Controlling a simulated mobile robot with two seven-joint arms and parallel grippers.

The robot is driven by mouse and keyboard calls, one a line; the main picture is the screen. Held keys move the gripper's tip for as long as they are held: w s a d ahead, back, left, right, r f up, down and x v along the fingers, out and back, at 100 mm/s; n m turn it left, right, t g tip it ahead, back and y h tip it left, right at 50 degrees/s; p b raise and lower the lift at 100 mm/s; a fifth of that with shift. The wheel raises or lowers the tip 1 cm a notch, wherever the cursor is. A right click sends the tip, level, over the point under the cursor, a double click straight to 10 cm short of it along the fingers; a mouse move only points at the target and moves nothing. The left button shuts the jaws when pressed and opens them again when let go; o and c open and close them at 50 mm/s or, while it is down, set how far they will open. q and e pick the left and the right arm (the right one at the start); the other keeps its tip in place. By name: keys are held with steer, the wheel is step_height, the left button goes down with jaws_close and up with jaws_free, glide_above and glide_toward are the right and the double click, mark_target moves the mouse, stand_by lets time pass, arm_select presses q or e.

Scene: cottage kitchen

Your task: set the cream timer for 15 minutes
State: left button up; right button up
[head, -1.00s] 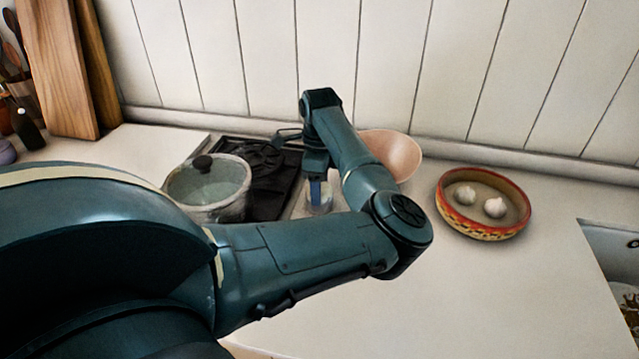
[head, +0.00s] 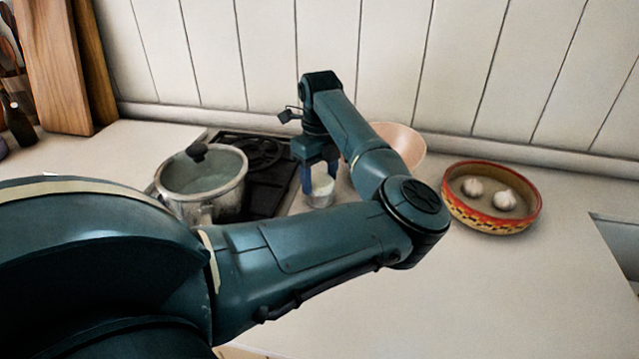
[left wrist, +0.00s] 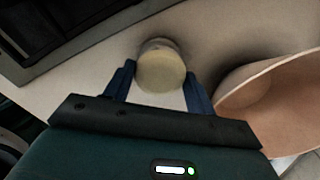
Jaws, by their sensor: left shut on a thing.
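The cream timer (head: 321,190) is a small round piece with a pale top and a greyer lower part, standing on the counter right of the stove. It also shows in the left wrist view (left wrist: 160,70), between the tips of two blue fingers. My left gripper (head: 319,178) points down over the timer and is shut on its cream top, one finger on each side. The dial's marks are too small to read. My right gripper is in neither view.
A pink bowl (head: 402,146) stands close behind and right of the timer. A patterned dish (head: 491,222) with garlic stands farther right. The front counter is clear.

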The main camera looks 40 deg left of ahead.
mark_target(320, 178)
arm_select(q)
steer(key=m+b, duration=0.2)
steer(key=m, duration=0.2)
steer(key=shift+f+m+b, duration=0.1)
steer(key=shift+m+b, duration=0.2)
steer(key=shift+b, duration=0.1)
steer(key=m+b, duration=0.1)
steer(key=m, duration=0.2)
steer(key=shift+b, duration=0.4)
steer(key=shift+m, duration=0.9)
steer(key=shift+b, duration=0.3)
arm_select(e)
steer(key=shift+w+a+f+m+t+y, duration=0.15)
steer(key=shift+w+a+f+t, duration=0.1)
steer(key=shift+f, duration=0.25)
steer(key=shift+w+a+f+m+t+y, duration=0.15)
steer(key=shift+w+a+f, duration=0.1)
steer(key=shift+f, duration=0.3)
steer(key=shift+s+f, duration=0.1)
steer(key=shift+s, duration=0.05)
arm_select(q)
steer(key=o, duration=1)
steer(key=shift+r, duration=0.2)
step_height(320, 178, up, 13)
steer(key=shift+b, duration=0.35)
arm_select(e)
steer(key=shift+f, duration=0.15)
